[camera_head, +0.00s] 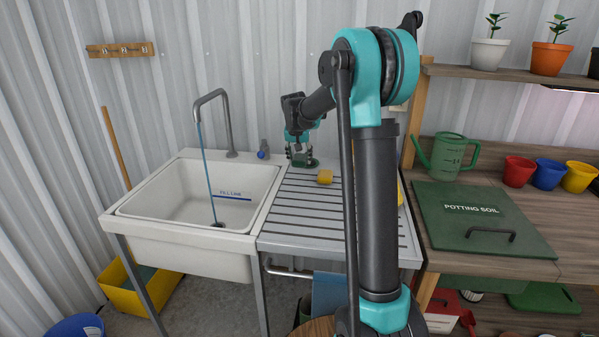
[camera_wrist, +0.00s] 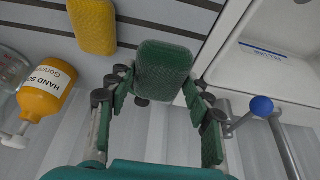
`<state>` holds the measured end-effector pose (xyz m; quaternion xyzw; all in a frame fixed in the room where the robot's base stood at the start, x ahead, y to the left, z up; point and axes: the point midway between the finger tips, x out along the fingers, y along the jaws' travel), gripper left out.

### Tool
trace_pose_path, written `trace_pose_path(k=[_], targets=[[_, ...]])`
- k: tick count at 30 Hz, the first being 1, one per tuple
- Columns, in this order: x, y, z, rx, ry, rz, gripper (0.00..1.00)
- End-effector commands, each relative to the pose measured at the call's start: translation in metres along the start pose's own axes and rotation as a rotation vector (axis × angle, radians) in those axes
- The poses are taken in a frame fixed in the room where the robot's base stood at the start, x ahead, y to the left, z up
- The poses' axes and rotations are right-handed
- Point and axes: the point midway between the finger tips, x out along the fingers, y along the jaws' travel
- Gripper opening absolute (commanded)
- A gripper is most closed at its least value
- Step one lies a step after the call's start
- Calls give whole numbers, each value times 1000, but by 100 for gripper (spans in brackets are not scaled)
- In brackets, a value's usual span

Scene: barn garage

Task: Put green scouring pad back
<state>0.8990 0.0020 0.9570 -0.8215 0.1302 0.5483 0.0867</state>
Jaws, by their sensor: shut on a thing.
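My gripper (camera_wrist: 160,88) is shut on the green scouring pad (camera_wrist: 163,70), which sits between its green fingertips in the wrist view. In the head view my gripper (camera_head: 301,155) is at the back left of the ribbed metal drainboard (camera_head: 300,215), beside the sink. The pad shows there only as a small dark green shape (camera_head: 305,163) low at the fingers. I cannot tell whether the pad touches the drainboard. A yellow sponge (camera_head: 325,177) lies just in front and to the right of it; it also shows in the wrist view (camera_wrist: 93,25).
The white sink (camera_head: 150,225) with a running tap (camera_head: 228,120) is left of the drainboard. A yellow hand soap bottle (camera_wrist: 48,88) and a clear container (camera_wrist: 12,68) stand near the wall. The front drainboard is clear.

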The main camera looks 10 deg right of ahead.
Motion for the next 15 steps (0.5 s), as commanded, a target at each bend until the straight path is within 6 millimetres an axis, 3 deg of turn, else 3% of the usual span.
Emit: trace_pose_path(k=[15], targets=[[50,0,20,0,0,0,19]])
